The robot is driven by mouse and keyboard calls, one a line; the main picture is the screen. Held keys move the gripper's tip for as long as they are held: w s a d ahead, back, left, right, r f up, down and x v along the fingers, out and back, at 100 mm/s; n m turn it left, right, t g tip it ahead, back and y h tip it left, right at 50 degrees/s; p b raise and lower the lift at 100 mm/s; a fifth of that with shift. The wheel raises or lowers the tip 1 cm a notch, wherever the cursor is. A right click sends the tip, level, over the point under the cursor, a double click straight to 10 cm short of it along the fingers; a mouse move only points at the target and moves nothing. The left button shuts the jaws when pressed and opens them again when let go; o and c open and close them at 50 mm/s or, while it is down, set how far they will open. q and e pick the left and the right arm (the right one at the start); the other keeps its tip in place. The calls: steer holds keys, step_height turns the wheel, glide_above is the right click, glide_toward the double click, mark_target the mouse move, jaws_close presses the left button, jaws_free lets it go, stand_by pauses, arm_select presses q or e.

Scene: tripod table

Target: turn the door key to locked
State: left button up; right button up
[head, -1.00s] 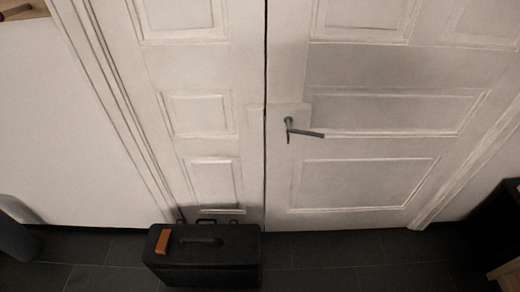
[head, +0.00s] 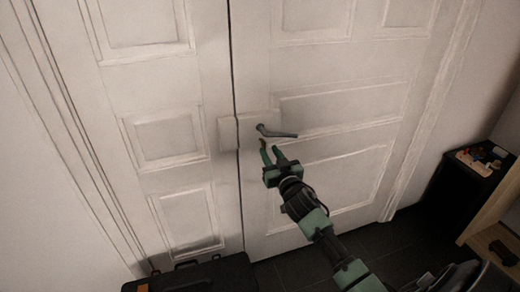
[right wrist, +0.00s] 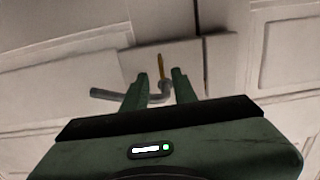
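The door key (right wrist: 161,66) is a narrow brass-coloured piece on the door's lock plate (right wrist: 140,62), upright in the right wrist view. In the head view it is small and sits just under the grey door handle (head: 276,132), close to my fingertips. My right gripper (head: 271,149) is open, its two green fingers pointing at the door below the handle. In the right wrist view, the key shows between and beyond the fingertips (right wrist: 160,76), and nothing is held. Whether a finger touches the key or handle I cannot tell. My left gripper is not in view.
The white panelled double door (head: 330,180) fills the middle. A black case (head: 195,275) stands on the dark floor at its foot. A black cabinet (head: 465,185) with small items on top stands at the right, beside a wooden piece of furniture (head: 490,225).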

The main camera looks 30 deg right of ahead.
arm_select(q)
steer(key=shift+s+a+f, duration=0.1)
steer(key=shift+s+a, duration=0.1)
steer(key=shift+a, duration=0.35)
arm_select(e)
steer(key=shift+x, duration=2.1)
steer(key=shift+a, duration=0.15)
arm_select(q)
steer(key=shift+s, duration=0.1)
arm_select(e)
jaws_close()
